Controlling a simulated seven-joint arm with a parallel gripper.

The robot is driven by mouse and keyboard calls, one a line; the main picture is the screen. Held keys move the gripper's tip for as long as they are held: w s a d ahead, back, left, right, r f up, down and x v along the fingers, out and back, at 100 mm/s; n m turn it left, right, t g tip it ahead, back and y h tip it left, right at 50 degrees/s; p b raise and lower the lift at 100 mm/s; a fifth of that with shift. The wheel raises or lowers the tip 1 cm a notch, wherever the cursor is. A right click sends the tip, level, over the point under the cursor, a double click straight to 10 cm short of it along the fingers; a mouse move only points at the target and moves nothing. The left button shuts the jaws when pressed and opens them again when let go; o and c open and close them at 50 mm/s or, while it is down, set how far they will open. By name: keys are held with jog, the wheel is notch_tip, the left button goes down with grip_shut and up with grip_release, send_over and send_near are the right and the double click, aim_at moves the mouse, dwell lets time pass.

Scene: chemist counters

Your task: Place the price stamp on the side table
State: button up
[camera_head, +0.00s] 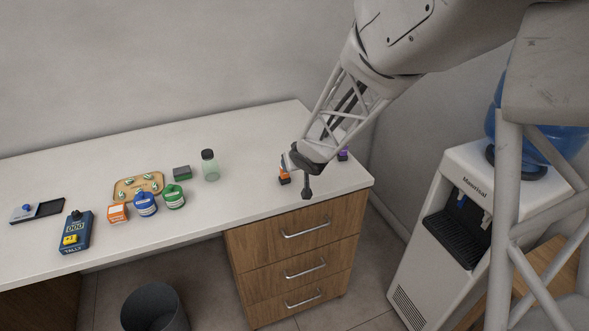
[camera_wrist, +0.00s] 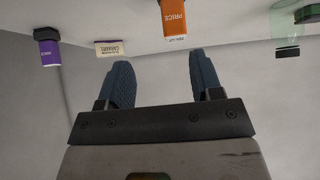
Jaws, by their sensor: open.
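The price stamp is orange with a dark end and stands on the white counter near its right end; it shows in the head view (camera_head: 284,175) and, reading "PRICE", at the top of the wrist view (camera_wrist: 174,17). My gripper (camera_head: 296,179) is right beside the stamp in the head view and partly overlaps it. In the wrist view my gripper (camera_wrist: 161,65) has its two blue-grey fingers apart, with nothing between them, and the stamp lies beyond the fingertips. A wooden surface (camera_head: 560,262) at the lower right may be the side table; it is mostly hidden.
A purple stamp (camera_wrist: 46,48) and a cream box (camera_wrist: 110,47) are close to the price stamp. A water dispenser (camera_head: 470,190) stands right.

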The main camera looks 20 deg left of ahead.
aim_at(285, 174)
jog(key=shift+s+a+f, duration=0.1)
jog(key=shift+a+f, duration=0.15)
jog(key=shift+a, duration=0.2)
jog(key=shift+s+a+f, duration=0.1)
jog(key=shift+a+f, duration=0.15)
jog(key=shift+a, duration=0.2)
jog(key=shift+w+f, duration=0.1)
jog(key=shift+w, duration=0.05)
jog(key=shift+x, duration=1.15)
jog(key=shift+a, duration=0.15)
jog(key=shift+x, duration=2.55)
jog(key=shift+a, duration=0.15)
grip_shut()
